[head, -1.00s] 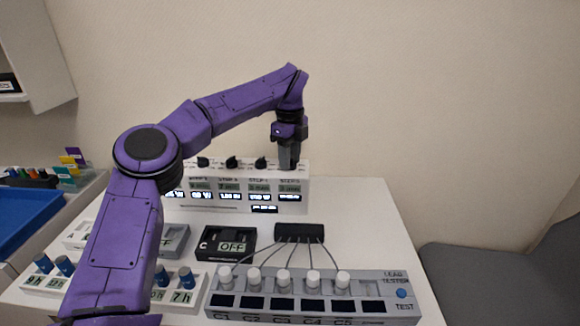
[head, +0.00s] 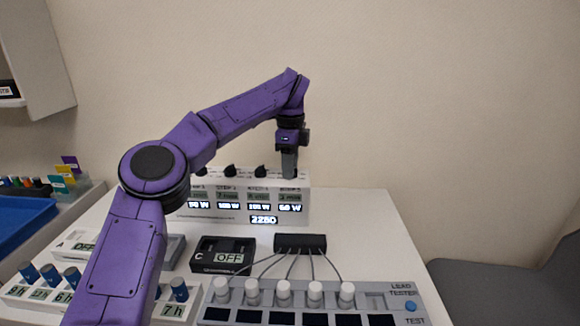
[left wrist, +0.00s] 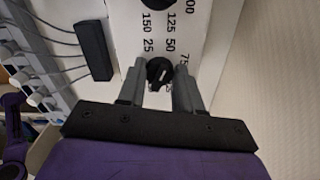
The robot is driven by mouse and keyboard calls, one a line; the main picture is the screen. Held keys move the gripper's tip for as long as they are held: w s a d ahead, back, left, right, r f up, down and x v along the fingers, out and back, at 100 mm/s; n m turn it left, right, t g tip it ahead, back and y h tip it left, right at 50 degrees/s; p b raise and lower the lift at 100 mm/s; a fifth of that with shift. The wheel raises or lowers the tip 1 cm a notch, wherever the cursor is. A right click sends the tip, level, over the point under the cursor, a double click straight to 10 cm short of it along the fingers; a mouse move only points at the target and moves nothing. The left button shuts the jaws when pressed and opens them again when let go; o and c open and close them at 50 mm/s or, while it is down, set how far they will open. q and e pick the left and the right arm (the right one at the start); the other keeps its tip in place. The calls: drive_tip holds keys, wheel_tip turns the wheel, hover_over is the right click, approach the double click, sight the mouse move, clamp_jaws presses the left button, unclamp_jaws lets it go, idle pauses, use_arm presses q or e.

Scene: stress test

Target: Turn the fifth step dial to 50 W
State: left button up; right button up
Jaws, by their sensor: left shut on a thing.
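The white step panel (head: 240,212) stands at the back of the table, with a row of black dials on top and lit displays on its front. My left gripper (head: 289,173) points down at the dial at the panel's right end. In the left wrist view its two fingers (left wrist: 160,76) are shut around the sides of this black dial (left wrist: 158,70). Numbers such as 25, 50, 125 and 150 are printed around the dial. In the head view the fingers hide the dial. The display below it (head: 290,208) shows a value in W that is too small to read surely. My right gripper is out of view.
A black box marked C reading OFF (head: 223,255), a dark connector block (head: 300,243) with cables, and a grey lead tester (head: 310,303) with several white knobs lie in front of the panel. Blue-knobbed timers (head: 60,278) are at left. The table's right back is clear.

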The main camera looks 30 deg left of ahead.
use_arm(q)
drive_tip(key=shift+a+r, duration=0.1)
drive_tip(key=shift+r, duration=0.05)
drive_tip(key=o, duration=1)
drive_tip(key=shift+o, duration=0.2)
wheel_tip(320, 180, up, 10)
drive_tip(key=p, duration=0.4)
drive_tip(key=shift+r+p, duration=0.2)
drive_tip(key=shift+p, duration=0.15)
